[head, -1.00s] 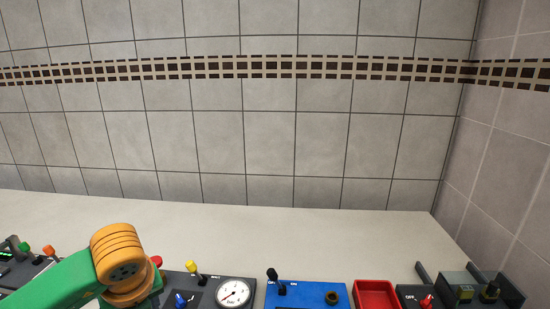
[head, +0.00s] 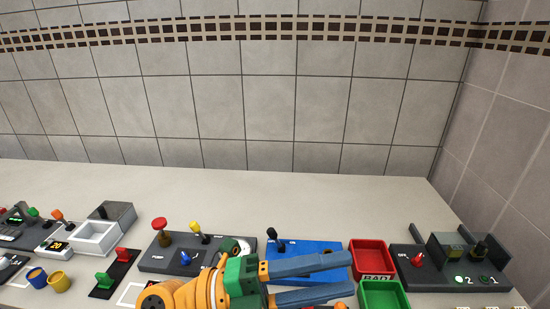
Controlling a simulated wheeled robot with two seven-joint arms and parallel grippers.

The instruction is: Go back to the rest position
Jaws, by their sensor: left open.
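My left gripper (head: 345,276) reaches in from the bottom of the head view, its two blue-grey fingers spread apart and pointing right. Nothing shows between the fingers. The upper finger overlaps the front part of the blue panel (head: 300,248), and the lower one lies in front of it. The orange and green wrist hides part of the dark panel with the gauge. My right gripper does not show.
A dark panel (head: 150,262) with red and yellow knobs stands left of the wrist. A red tray (head: 370,245) and a green tray (head: 383,284) are right of the fingers. A dark device (head: 440,280) stands at far right. The rear counter (head: 230,187) is clear.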

